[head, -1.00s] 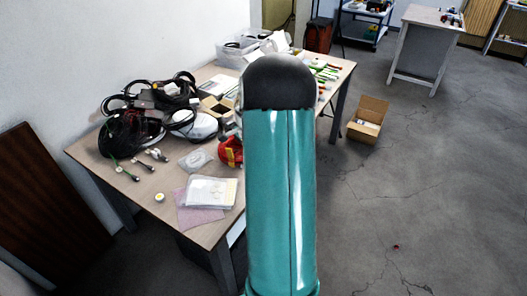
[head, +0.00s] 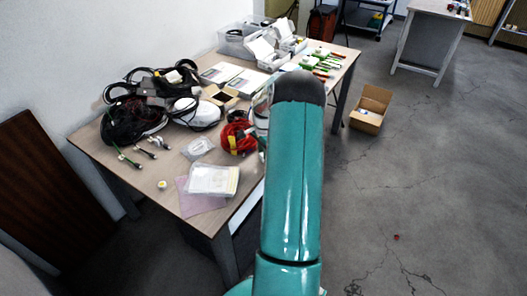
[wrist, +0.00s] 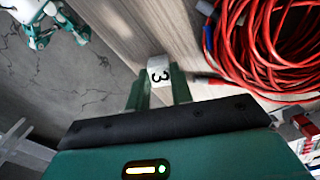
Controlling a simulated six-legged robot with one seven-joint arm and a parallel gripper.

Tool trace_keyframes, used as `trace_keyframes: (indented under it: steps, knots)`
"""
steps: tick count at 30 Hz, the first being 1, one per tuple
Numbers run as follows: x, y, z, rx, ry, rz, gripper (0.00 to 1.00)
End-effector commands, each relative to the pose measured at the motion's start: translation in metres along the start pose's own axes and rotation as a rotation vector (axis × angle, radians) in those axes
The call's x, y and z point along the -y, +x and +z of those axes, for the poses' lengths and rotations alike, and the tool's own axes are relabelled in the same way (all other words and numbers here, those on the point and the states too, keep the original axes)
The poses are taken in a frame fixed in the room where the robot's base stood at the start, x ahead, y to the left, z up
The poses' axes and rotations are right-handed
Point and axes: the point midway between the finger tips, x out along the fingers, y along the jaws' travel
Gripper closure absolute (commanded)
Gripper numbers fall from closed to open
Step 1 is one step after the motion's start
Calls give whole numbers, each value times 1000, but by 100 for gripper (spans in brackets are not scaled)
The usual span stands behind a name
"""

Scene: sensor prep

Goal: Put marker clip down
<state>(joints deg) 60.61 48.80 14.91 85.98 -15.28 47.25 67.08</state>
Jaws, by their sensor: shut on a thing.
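The marker clip (wrist: 158,73) is a small white piece with a black "3" on it. It shows in the wrist view between the fingertips of my gripper (wrist: 157,90). My gripper is shut on it, with a green finger on each side. Wood-coloured table surface (wrist: 150,25) lies behind and around the clip, near the table edge; I cannot tell whether the clip touches it. In the head view my teal arm hides the gripper and the clip.
A coil of red cable (wrist: 275,45) lies close to the right of my gripper; it also shows in the head view (head: 236,138). Black cables (head: 130,125), a clear bag (head: 212,180) and boxes (head: 270,45) crowd the table (head: 175,165). A cardboard box (head: 369,108) stands on the floor.

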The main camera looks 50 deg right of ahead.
Motion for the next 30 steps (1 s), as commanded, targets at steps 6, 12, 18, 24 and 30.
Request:
trace_keyframes:
  steps: [6,12,18,24,30]
  knots:
    - [0,2,0,0,-1,0,100]
    - [0,2,0,0,-1,-1,56]
    - [0,2,0,0,-1,-1,56]
    - [1,-11,0,-3,-1,-2,56]
    - [1,-50,-1,-4,0,-3,56]
